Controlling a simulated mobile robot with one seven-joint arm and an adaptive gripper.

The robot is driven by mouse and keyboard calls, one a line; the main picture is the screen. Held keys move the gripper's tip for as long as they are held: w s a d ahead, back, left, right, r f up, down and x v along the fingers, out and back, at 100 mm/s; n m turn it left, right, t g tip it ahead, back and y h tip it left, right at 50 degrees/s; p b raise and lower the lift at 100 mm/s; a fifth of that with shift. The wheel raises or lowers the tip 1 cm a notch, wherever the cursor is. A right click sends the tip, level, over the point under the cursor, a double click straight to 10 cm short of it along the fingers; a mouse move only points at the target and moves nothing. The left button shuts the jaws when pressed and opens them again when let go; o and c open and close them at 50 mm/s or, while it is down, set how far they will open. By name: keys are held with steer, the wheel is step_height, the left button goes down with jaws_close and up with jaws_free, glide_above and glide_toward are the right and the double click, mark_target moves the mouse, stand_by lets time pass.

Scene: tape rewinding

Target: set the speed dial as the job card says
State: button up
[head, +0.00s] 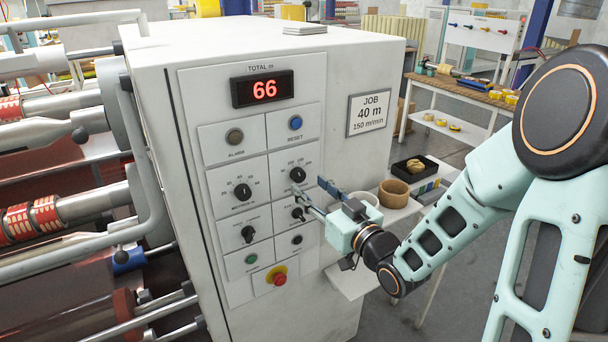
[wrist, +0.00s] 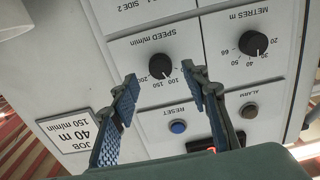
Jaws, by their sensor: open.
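The speed dial (head: 298,174) is a black round knob on the front panel of the white cabinet. In the wrist view, upside down, the speed dial (wrist: 161,66) is labelled SPEED m/min; its white mark appears to face the 150 side of the scale, but is small. The job card (head: 370,113) reads JOB 40 m, 150 m/min; it also shows in the wrist view (wrist: 80,142). My gripper (head: 310,187) is open before the panel, close to the speed dial. In the wrist view my gripper (wrist: 163,80) has its fingertips either side of the dial, empty; contact is unclear.
The metres dial (head: 242,192) is left of the speed dial. The blue reset button (head: 295,122), alarm lamp (head: 234,136) and red stop button (head: 278,278) are nearby. The display (head: 263,89) reads 66. A shelf at right holds a wooden bowl (head: 394,193) and a black tray (head: 415,170).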

mark_target(301, 178)
steer(key=shift+x, duration=2.05)
steer(key=shift+c, duration=0.4)
jaws_close()
